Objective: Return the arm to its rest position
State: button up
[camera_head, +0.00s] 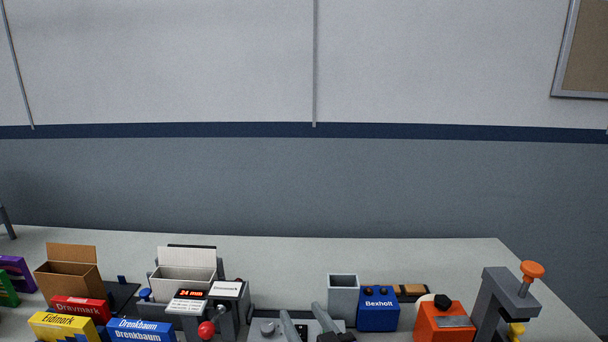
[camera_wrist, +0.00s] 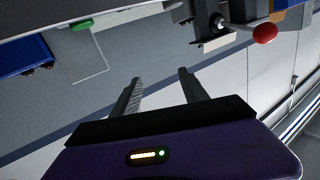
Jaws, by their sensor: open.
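My gripper (camera_head: 303,314) shows at the bottom edge of the head view, its two grey fingers pointing up and apart. It also shows in the wrist view (camera_wrist: 160,77), where the fingers are spread with nothing between them. It is open and empty. In the head view it is in front of a grey device with a knob (camera_head: 268,327), which it partly covers. The rest of my arm is out of the frame there.
Left of my gripper stands a press with a red ball handle (camera_head: 206,329), also in the wrist view (camera_wrist: 264,32). To the right are a grey open bin (camera_head: 343,297), a blue Bexholt box (camera_head: 378,312), an orange box (camera_head: 444,325) and a grey clamp (camera_head: 497,300). The back of the table (camera_head: 290,252) is clear.

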jog(key=s+d+f+m+h, duration=0.1)
jog(key=s+d, duration=0.5)
jog(key=s, duration=0.9)
jog(key=s+d+f+m+h, duration=0.1)
jog(key=s+d, duration=0.6)
jog(key=s, duration=0.8)
jog(key=s+d+f+m+g+h, duration=0.1)
jog(key=s+d+f+h, duration=0.2)
jog(key=s+d, duration=0.4)
jog(key=s+h, duration=0.1)
jog(key=s, duration=0.7)
jog(key=shift+m+h, duration=0.4)
